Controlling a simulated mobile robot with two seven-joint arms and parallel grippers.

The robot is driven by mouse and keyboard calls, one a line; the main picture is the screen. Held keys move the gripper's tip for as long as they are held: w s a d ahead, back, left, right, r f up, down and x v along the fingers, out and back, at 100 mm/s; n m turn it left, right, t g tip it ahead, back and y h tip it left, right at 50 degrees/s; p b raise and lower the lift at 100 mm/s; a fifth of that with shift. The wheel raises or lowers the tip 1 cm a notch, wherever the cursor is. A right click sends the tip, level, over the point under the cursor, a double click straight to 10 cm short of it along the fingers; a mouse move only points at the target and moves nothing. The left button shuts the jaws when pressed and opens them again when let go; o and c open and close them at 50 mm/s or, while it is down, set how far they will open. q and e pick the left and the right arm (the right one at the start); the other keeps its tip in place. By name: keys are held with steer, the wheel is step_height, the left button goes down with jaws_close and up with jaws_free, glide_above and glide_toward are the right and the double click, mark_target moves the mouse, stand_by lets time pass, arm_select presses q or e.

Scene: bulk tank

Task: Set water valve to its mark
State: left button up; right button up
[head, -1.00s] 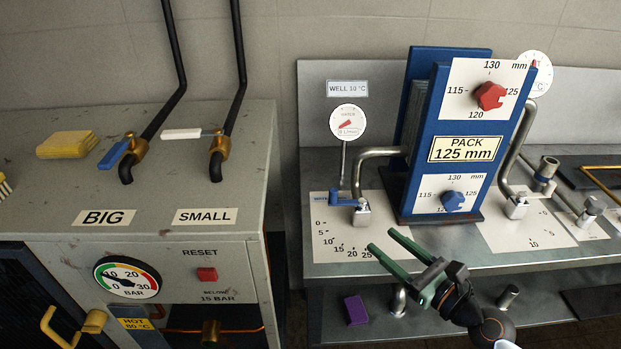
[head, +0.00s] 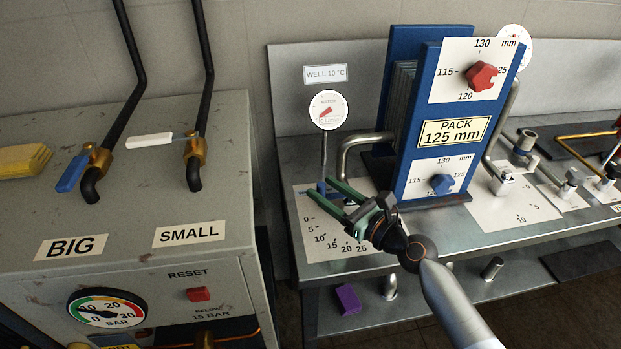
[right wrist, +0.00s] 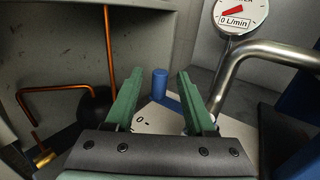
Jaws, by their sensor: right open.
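The water valve's blue lever (head: 320,187) sits on the white scale plate (head: 303,208) at the bench's left end, mostly hidden behind my right gripper in the head view. In the right wrist view its upright blue knob (right wrist: 160,83) shows between and beyond the fingertips. My right gripper (head: 316,188) has green fingers and is open and empty, over the scale plate; the head view does not show whether it touches the lever. The scale's numbers 0 to 25 show. The water gauge (head: 328,110) reads 0 L/min in the right wrist view (right wrist: 236,14). My left gripper is not in view.
A bent steel pipe (head: 350,143) and the blue plate pack (head: 408,140) stand just right of the valve. The grey cabinet (head: 130,205) with BIG and SMALL valves is left, beyond a gap. A purple block (head: 347,299) lies on the lower shelf.

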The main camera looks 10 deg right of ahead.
steer(key=x, duration=0.5)
jaws_close()
stand_by(0.4)
stand_by(1.0)
